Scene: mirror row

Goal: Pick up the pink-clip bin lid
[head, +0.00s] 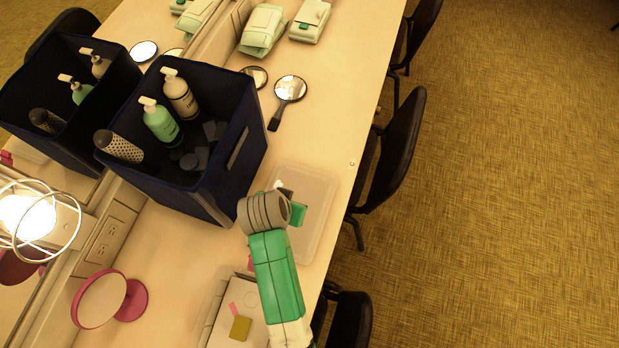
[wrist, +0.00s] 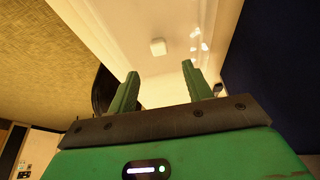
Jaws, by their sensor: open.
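A pale translucent lid (head: 322,188) lies flat on the counter, right of the dark blue bin. A pale surface with a small whitish knob (wrist: 158,47) shows beyond the fingertips. I cannot tell whether the fingers touch the lid.
The dark blue bin (head: 234,190) holds pump bottles and a brush; the mirror repeats it at left. A hand mirror (head: 290,89) lies behind. A pale container (head: 222,325) with pink and olive pieces is in front, near a pink round mirror (head: 101,300). Black chairs (head: 396,150) line the counter edge.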

